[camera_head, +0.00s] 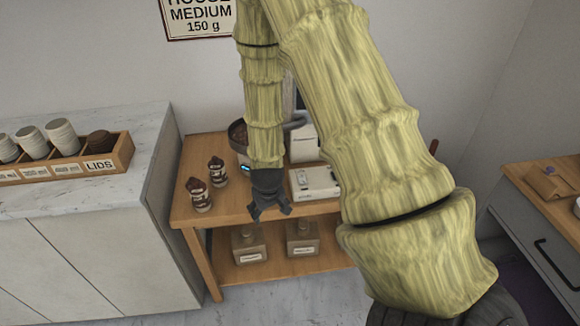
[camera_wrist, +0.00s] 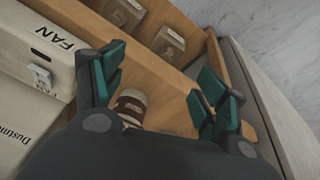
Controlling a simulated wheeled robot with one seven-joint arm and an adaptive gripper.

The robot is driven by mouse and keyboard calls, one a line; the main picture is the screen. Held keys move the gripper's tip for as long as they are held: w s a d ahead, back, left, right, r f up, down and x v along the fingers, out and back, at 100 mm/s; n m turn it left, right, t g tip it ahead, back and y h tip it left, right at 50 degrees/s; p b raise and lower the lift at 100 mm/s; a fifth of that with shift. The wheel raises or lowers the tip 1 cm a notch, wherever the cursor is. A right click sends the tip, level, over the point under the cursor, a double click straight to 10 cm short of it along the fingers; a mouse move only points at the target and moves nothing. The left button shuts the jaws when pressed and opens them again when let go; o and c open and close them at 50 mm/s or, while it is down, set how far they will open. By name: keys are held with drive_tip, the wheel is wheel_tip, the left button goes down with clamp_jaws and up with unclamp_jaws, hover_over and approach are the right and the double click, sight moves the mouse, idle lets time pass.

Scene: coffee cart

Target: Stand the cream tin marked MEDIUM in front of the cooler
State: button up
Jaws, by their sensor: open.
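My gripper (camera_head: 268,212) hangs over the front of the wooden table, open and empty. In the wrist view its two dark green fingers (camera_wrist: 160,92) are spread apart. Two square beige tins stand on the lower shelf, a left one (camera_head: 249,245) and a right one (camera_head: 302,239); their labels are too small to read. They also show in the wrist view, one nearer the top (camera_wrist: 124,12) and one beside it (camera_wrist: 169,42). A white boxy unit (camera_head: 316,182) stands on the tabletop right of my gripper; it may be the cooler. Its side reads FAN in the wrist view (camera_wrist: 35,45).
Two brown-and-white jars, one in front (camera_head: 200,197) and one behind (camera_head: 217,173), stand on the tabletop's left. A marble counter (camera_head: 90,200) holds a LIDS box (camera_head: 98,166). Another bench (camera_head: 545,205) is at right. A wall sign (camera_head: 197,17) reads MEDIUM 150 g.

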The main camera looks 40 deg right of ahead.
drive_tip(key=s+a+f+g, duration=0.1)
drive_tip(key=s+a+f, duration=0.4)
drive_tip(key=s, duration=0.4)
drive_tip(key=s+a+f+n+g+y, duration=0.1)
drive_tip(key=s+a+f, duration=0.4)
drive_tip(key=s, duration=0.4)
drive_tip(key=s+a+f+n, duration=0.1)
drive_tip(key=s+a+f, duration=0.3)
drive_tip(key=s+f, duration=0.3)
drive_tip(key=s, duration=0.3)
drive_tip(key=shift+a+f+g+y, duration=0.3)
drive_tip(key=shift+a+g+y, duration=0.1)
